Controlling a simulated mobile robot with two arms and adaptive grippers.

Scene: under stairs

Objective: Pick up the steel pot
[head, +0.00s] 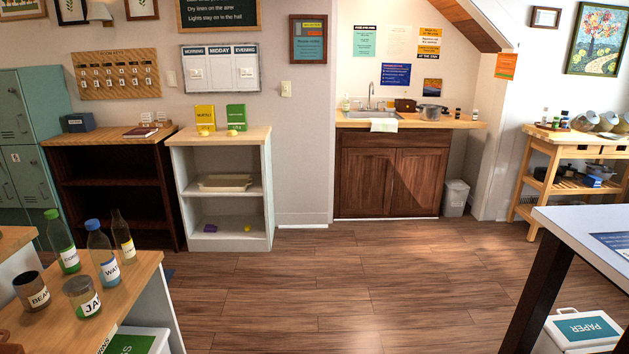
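A steel pot (430,113) stands on the wooden counter (462,123) right of the sink, under the sloping stairs. It is small and far off in the head view. Other grey metal vessels stand on the wooden cart at the right, one at the left of the group (586,121) and another beside it (607,122); I cannot tell whether they are pots too. Neither of my grippers shows in the head view.
A table with several bottles (106,257) and jars stands at the near left. A white-topped table (590,232) stands at the near right, with a paper bin (583,328) below it. A small bin (456,197) is beside the sink cabinet (391,178). The wood floor (355,275) between is clear.

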